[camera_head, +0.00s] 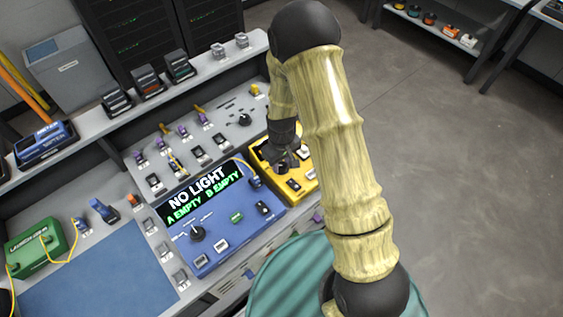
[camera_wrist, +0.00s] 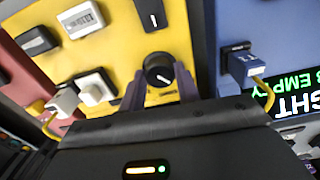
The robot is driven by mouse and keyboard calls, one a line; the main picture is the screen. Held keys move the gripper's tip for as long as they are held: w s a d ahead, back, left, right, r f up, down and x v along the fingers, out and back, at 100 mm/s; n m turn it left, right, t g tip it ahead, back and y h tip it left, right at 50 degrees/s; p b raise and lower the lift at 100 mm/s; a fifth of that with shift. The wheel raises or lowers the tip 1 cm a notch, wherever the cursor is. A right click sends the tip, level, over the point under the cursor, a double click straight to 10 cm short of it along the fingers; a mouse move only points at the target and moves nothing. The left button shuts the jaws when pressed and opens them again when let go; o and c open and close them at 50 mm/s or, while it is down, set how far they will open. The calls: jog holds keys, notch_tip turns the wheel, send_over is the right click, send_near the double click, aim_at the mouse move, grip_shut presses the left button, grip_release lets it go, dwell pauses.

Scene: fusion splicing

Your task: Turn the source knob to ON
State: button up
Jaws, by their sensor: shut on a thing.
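The source knob (camera_wrist: 159,70) is a round black dial with a white pointer line, on the face of a yellow box (camera_wrist: 118,30). In the wrist view my gripper (camera_wrist: 160,88) has its two dark fingers on either side of the knob, shut on it. In the head view the yellow box (camera_head: 299,186) stands right of the blue unit, and my gripper (camera_head: 284,160) is over it, hiding the knob. The pointer line slants, and I cannot read any ON or OFF label.
The blue unit (camera_head: 235,215) shows "NO LIGHT, A EMPTY, B EMPTY" and has its own black knob (camera_head: 197,233). White connectors (camera_wrist: 95,88) plug into the yellow box near my fingers. A yellow cable (camera_head: 243,164) runs beside it. A green box (camera_head: 35,247) stands far left.

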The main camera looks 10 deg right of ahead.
jog(key=m, duration=0.8)
jog(key=shift+r+m, duration=0.1)
jog(key=shift+m, duration=0.3)
jog(key=m+p, duration=0.1)
jog(key=m, duration=0.3)
jog(key=m+p, duration=0.1)
jog(key=m, duration=0.3)
jog(key=shift+m, duration=0.3)
jog(key=o, duration=1)
